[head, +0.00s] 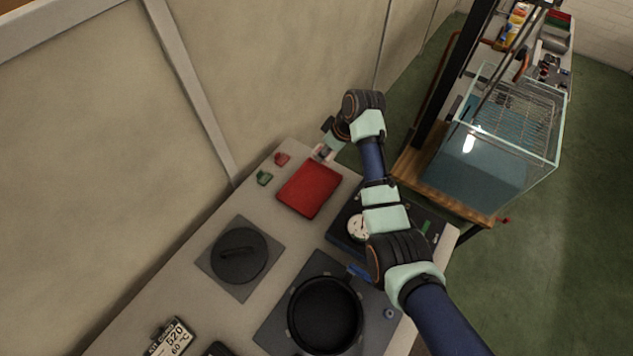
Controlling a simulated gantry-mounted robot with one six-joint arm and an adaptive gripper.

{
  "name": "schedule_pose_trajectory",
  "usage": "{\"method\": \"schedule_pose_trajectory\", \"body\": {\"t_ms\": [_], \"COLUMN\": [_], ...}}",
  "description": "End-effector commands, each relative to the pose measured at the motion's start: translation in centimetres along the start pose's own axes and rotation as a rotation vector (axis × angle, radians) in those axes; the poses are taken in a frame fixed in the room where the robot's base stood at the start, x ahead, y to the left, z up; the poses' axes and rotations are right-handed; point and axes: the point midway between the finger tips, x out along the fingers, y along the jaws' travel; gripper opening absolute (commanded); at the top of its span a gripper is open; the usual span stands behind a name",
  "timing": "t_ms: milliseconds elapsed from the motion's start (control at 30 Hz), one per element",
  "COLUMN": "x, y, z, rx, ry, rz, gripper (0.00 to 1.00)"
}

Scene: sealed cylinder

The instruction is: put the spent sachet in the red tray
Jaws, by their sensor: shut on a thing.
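The red tray (309,189) lies flat on the grey worktop, near its far end, and looks empty. My gripper (323,152) is just beyond the tray's far edge, at the upper right of it. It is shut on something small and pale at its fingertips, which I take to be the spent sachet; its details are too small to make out. I cannot tell how high the fingertips are above the worktop. My arm reaches in from the lower right, passing to the right of the tray.
A small red item (282,159) and a green one (264,178) sit left of the tray. A round black lid (240,257), an open black cylinder (325,312) and a dial gauge (358,228) are nearer. A wall runs along the left; a glass tank (505,150) stands right.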

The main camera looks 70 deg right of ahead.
Motion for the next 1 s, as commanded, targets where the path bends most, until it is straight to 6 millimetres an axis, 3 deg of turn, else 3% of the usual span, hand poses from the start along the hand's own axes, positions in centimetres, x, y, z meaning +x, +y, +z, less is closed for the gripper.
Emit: {"method": "schedule_pose_trajectory", "body": {"t_ms": [100, 333, 433, 633, 833, 1000], "x": [4.0, 10.3, 11.7, 12.4, 15.6, 16.1], "y": [-0.1, -0.1, -0.1, -0.1, -0.1, -0.1], "z": [1.8, 4.3, 4.9, 5.1, 6.5, 6.7], "rx": [0.002, 0.001, 0.001, 0.000, 0.001, 0.000], "ry": [-0.004, -0.003, -0.001, -0.001, -0.002, 0.000], "rz": [-0.004, -0.003, -0.001, -0.001, -0.002, -0.001], "gripper": [0.22, 0.22, 0.22, 0.22, 0.22, 0.22]}}
